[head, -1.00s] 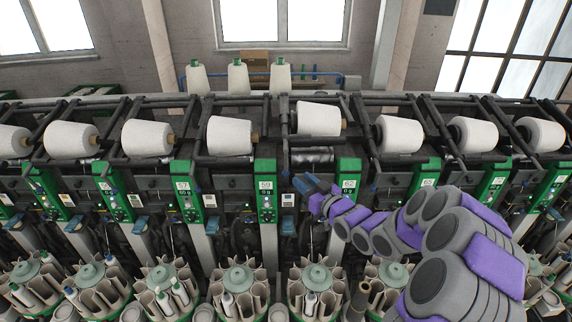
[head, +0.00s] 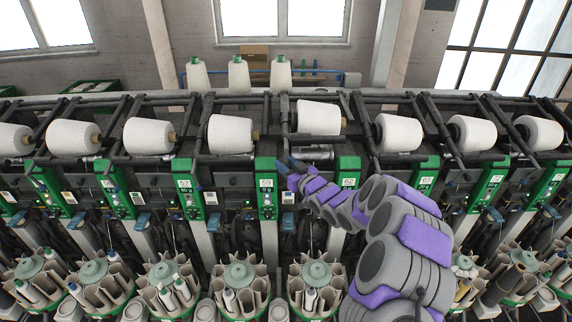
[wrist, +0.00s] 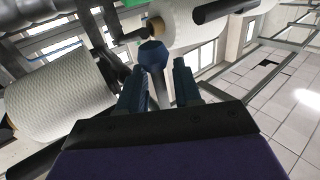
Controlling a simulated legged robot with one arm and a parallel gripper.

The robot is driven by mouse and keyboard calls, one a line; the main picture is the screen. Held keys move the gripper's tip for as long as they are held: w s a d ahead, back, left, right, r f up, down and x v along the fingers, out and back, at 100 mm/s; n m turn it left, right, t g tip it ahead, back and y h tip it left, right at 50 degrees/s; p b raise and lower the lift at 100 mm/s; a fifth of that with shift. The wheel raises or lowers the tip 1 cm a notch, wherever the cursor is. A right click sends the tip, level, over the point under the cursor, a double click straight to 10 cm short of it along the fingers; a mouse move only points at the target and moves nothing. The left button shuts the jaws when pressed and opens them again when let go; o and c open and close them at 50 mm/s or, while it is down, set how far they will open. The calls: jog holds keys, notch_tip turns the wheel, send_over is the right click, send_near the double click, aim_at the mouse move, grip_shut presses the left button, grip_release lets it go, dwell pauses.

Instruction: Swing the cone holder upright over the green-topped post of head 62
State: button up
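The white cone of head 62 (head: 318,118) sits higher than its neighbours on its dark cone holder (head: 284,118), above a bare dark drum (head: 312,154). The green-topped post of head 62 (head: 348,164) stands below and right of it. My gripper (head: 288,168) is left of that post, below the cone. In the wrist view its two fingers (wrist: 164,72) are apart with a gap between them. A dark blue round knob (wrist: 152,54) shows at the fingertips, nearer the left one; I cannot tell whether they touch. Part of the holder is hidden.
Cones on neighbouring heads lie close on both sides, such as one at left (head: 230,134) and one at right (head: 398,132). Round bobbin magazines (head: 240,282) line the front below. Three cones (head: 239,76) stand on top behind.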

grip_shut()
dwell(0.4)
